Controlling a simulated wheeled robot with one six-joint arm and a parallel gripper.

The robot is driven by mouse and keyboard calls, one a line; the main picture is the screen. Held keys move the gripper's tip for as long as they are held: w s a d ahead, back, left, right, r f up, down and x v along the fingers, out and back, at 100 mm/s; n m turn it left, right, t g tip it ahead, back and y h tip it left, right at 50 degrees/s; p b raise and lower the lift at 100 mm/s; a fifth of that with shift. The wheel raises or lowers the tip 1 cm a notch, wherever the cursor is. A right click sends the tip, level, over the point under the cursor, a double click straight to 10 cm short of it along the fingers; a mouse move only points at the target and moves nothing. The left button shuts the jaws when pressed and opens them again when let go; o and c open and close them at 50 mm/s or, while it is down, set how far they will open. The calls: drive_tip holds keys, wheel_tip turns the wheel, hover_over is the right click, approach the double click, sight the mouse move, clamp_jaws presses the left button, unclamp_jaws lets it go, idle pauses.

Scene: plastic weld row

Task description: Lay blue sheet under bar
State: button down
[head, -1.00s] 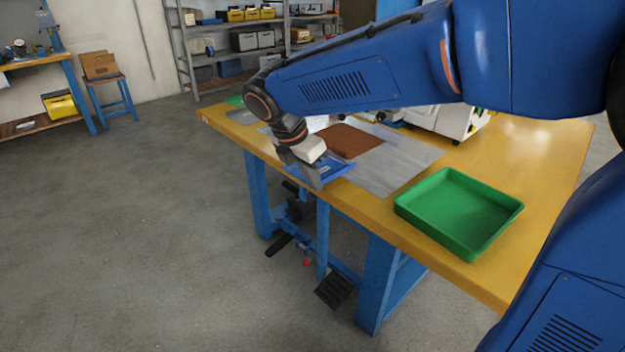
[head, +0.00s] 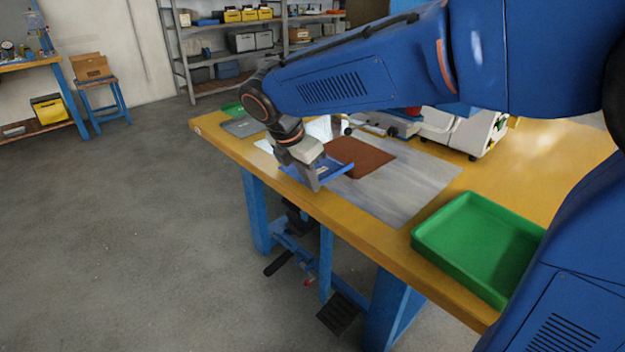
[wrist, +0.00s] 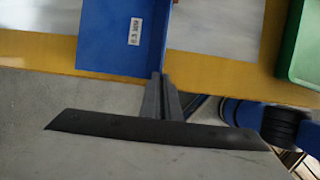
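The blue sheet (head: 341,170) is a flat blue piece at the near edge of the bench. In the wrist view the blue sheet (wrist: 108,35) carries a small white label and reaches over the yellow bench edge. My gripper (head: 313,183) has its fingers closed on the sheet's near edge, and the fingers (wrist: 160,88) also show in the wrist view. The welding machine (head: 465,130) stands at the back of the bench. A dark bar-like part (head: 385,127) shows beside it, partly hidden by my arm; I cannot tell its gap.
A brown sheet (head: 365,158) lies on a grey mat (head: 415,190) beyond my gripper. A green tray (head: 470,240) stands on the right of the bench. A dark grey piece (head: 242,127) lies at the left end. Bench top behind the tray is clear.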

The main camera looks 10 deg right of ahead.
drive_tip(key=s+a, duration=0.7)
drive_tip(key=a, duration=0.3)
drive_tip(key=shift+s, duration=0.25)
idle(0.3)
idle(0.4)
